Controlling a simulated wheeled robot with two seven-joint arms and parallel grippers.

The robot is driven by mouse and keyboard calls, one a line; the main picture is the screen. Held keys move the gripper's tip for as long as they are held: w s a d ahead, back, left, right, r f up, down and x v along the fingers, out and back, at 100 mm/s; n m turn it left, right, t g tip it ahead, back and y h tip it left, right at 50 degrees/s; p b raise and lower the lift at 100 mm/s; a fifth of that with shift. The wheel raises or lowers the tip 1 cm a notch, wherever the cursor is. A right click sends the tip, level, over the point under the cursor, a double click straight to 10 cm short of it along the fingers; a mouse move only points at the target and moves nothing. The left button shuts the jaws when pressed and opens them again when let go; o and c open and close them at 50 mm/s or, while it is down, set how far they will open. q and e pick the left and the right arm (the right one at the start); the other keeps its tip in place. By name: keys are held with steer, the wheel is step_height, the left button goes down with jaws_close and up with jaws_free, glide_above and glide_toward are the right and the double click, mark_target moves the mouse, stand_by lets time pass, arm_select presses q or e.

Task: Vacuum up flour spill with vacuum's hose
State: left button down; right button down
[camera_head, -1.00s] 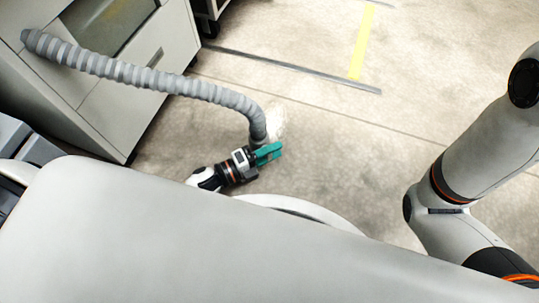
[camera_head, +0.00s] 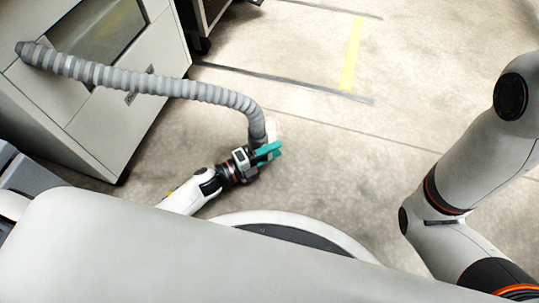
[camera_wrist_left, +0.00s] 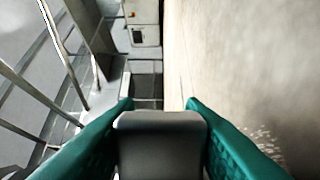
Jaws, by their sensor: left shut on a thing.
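The grey ribbed hose (camera_head: 165,84) arches from a light grey cabinet (camera_head: 60,95) at the left down to the floor area in the middle. My left gripper (camera_head: 267,151) has teal fingers and is shut on the hose near its lower end. In the left wrist view the grey hose end (camera_wrist_left: 160,140) sits between the teal fingers. A pale flour patch (camera_head: 274,127) shows on the floor just behind the hose end, partly hidden by it. White specks of flour (camera_wrist_left: 262,140) also show in the left wrist view. My right gripper is out of view.
The concrete floor (camera_head: 330,140) is open to the right of the hose. A yellow tape strip (camera_head: 351,55) and dark lines mark it. A dark wheeled rack (camera_head: 207,18) stands at the back. My right arm crosses the right side.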

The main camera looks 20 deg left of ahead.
arm_select(q)
steer(key=shift+w+d+b, duration=0.1)
steer(key=shift+w+b, duration=0.75)
steer(key=shift+w, duration=1.4)
steer(key=shift+w+d+r, duration=0.1)
steer(key=shift+w, duration=3.1)
step_height(320, 180, up, 9)
steer(key=p, duration=0.8)
